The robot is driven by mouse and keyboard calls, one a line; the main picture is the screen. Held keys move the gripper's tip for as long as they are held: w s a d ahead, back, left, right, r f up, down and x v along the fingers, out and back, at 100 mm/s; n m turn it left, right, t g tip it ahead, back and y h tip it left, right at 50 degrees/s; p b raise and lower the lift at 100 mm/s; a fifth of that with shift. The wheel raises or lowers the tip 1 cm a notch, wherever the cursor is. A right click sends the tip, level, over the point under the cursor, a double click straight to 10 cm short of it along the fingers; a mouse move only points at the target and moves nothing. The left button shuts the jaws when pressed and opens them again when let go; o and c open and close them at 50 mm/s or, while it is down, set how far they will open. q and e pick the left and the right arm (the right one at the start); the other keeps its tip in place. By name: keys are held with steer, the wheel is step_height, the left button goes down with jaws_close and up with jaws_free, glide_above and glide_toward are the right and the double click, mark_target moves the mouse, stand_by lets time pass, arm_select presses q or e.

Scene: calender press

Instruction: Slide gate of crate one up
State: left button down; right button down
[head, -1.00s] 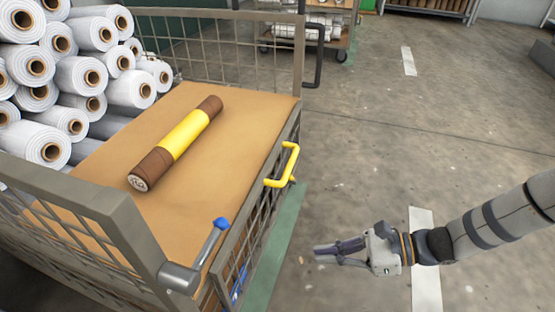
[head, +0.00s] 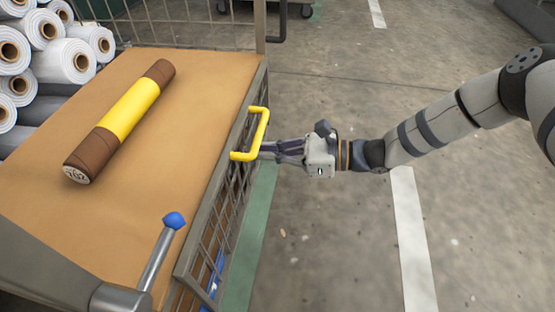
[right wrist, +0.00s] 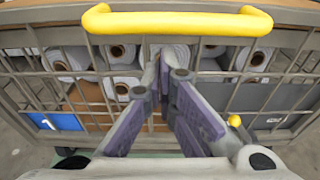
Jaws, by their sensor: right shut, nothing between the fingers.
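The crate's gate (head: 222,205) is a grey wire-mesh side panel, its top near the level of the brown board in the crate. A yellow U-shaped handle (head: 264,128) sticks out from its top edge; the handle (right wrist: 180,23) spans the top of the right wrist view. My right gripper (head: 262,150) is shut and empty at the handle's near end. In the wrist view its fingertips (right wrist: 165,65) are together just below the handle bar, in front of the mesh. Contact with the mesh or handle cannot be told. My left gripper is not in view.
A brown roll with a yellow band (head: 130,112) lies on the board (head: 150,200). A blue-knobbed lever (head: 160,250) stands at the crate's near corner. White rolls (head: 62,62) are stacked at left. The floor right of the crate is open.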

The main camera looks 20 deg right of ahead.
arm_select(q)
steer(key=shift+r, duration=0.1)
arm_select(e)
steer(key=shift+s+d+r, duration=0.1)
steer(key=shift+r, duration=0.45)
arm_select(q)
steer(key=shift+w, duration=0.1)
